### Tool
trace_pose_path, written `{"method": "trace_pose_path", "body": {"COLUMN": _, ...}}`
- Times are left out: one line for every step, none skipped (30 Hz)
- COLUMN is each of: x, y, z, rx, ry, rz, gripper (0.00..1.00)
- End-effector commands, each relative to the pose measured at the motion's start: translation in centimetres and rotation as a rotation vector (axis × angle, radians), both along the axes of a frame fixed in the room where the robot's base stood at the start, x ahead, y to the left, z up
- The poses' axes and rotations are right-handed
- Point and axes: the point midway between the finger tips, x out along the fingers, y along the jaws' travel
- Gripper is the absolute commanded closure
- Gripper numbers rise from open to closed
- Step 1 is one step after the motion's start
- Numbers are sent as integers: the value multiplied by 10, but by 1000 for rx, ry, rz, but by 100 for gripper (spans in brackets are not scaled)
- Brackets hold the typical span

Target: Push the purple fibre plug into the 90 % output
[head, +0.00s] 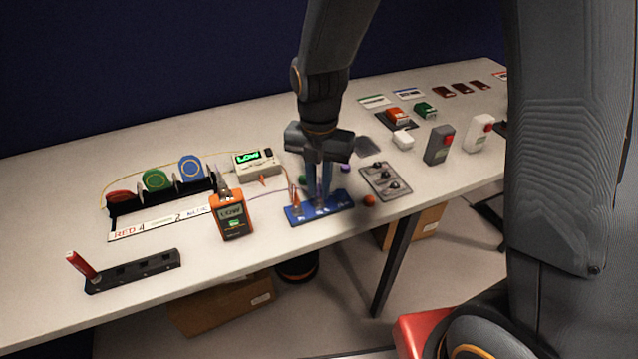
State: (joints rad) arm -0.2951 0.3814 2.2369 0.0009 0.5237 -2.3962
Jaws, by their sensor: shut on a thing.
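The blue splitter block (338,210) lies on the table near its front edge, with white labels too small to read. My gripper (322,190) points straight down over the middle of the block and is shut on the purple fibre plug (318,188). Only a sliver of the plug shows between the fingers. Its tip is hidden, so I cannot tell whether it is inside a port or just above one. A thin purple fibre (263,193) runs off to the left. An orange plug (296,200) stands upright at the block's left end.
An orange handheld meter (231,216) stands left of the block, with a lit meter (256,162) behind. A grey panel with knobs (386,181) and a small orange ball (369,200) lie to the right. Fibre reels (155,181) stand at the left.

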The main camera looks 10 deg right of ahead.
Motion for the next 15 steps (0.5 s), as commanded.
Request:
{"method": "trace_pose_path", "body": {"x": 0, "y": 0, "z": -1, "rx": 0, "ry": 0, "rz": 0, "gripper": 100}}
{"method": "trace_pose_path", "body": {"x": 0, "y": 0, "z": -2, "rx": 0, "ry": 0, "rz": 0, "gripper": 100}}
{"method": "trace_pose_path", "body": {"x": 0, "y": 0, "z": -3, "rx": 0, "ry": 0, "rz": 0, "gripper": 100}}
{"method": "trace_pose_path", "body": {"x": 0, "y": 0, "z": -3, "rx": 0, "ry": 0, "rz": 0, "gripper": 100}}
{"method": "trace_pose_path", "body": {"x": 0, "y": 0, "z": -4, "rx": 0, "ry": 0, "rz": 0, "gripper": 100}}
{"method": "trace_pose_path", "body": {"x": 0, "y": 0, "z": -4, "rx": 0, "ry": 0, "rz": 0, "gripper": 100}}
{"method": "trace_pose_path", "body": {"x": 0, "y": 0, "z": -5, "rx": 0, "ry": 0, "rz": 0, "gripper": 100}}
{"method": "trace_pose_path", "body": {"x": 0, "y": 0, "z": -5, "rx": 0, "ry": 0, "rz": 0, "gripper": 84}}
{"method": "trace_pose_path", "body": {"x": 0, "y": 0, "z": -5, "rx": 0, "ry": 0, "rz": 0, "gripper": 77}}
{"method": "trace_pose_path", "body": {"x": 0, "y": 0, "z": -4, "rx": 0, "ry": 0, "rz": 0, "gripper": 72}}
{"method": "trace_pose_path", "body": {"x": 0, "y": 0, "z": -4, "rx": 0, "ry": 0, "rz": 0, "gripper": 67}}
{"method": "trace_pose_path", "body": {"x": 0, "y": 0, "z": -4, "rx": 0, "ry": 0, "rz": 0, "gripper": 64}}
{"method": "trace_pose_path", "body": {"x": 0, "y": 0, "z": -4, "rx": 0, "ry": 0, "rz": 0, "gripper": 64}}
{"method": "trace_pose_path", "body": {"x": 0, "y": 0, "z": -4, "rx": 0, "ry": 0, "rz": 0, "gripper": 64}}
{"method": "trace_pose_path", "body": {"x": 0, "y": 0, "z": -4, "rx": 0, "ry": 0, "rz": 0, "gripper": 64}}
